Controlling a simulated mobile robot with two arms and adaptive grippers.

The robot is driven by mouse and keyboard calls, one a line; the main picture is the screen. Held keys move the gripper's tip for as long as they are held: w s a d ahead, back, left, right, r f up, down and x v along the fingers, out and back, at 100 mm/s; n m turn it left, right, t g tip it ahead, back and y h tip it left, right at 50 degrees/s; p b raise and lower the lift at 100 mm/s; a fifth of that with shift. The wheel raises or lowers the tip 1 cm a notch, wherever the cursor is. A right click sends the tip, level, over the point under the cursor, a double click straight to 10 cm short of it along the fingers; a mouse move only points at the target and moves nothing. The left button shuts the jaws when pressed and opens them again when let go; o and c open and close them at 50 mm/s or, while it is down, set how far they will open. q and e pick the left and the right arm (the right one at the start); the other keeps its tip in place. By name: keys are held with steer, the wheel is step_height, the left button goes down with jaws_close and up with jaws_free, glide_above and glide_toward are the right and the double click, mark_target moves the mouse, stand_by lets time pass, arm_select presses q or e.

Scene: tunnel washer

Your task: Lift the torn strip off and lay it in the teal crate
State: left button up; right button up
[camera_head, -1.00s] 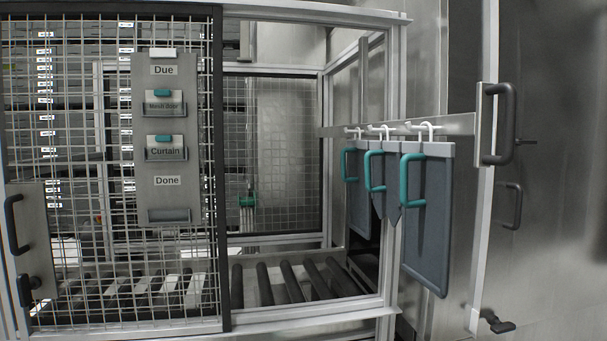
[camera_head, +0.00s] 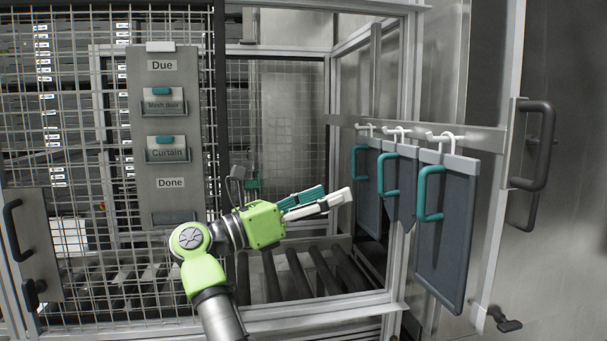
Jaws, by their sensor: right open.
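Three dark grey strips with teal handles hang from white hooks on a metal rail. The right strip (camera_head: 443,245) is the largest and nearest in view, with a straight lower edge. The middle strip (camera_head: 406,203) is shorter and ends in an uneven point, which looks like the torn one. The left strip (camera_head: 368,205) hangs behind it, partly covered. My right gripper (camera_head: 336,194) is open and empty, its fingers pointing right towards the left strip, apart from it in the picture. I see no teal crate. My left gripper is not in view.
A mesh door (camera_head: 80,150) carries a Due/Done card board (camera_head: 168,110) on the left. Dark rollers (camera_head: 300,275) lie in the open bay below my right arm. A metal door with a dark handle (camera_head: 532,145) stands right of the strips.

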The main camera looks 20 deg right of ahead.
steer(key=s+d+r+m+y, duration=0.1)
steer(key=d+r+m, duration=0.1)
steer(key=d, duration=0.8)
steer(key=shift+s+r+g+y, duration=0.2)
steer(key=shift+r+g+y, duration=0.1)
steer(key=shift+r+g, duration=0.15)
jaws_close()
steer(key=shift+r, duration=0.7)
stand_by(1.4)
steer(key=shift+w+a+p, duration=0.1)
steer(key=shift+a+p, duration=0.05)
steer(key=shift+p, duration=0.15)
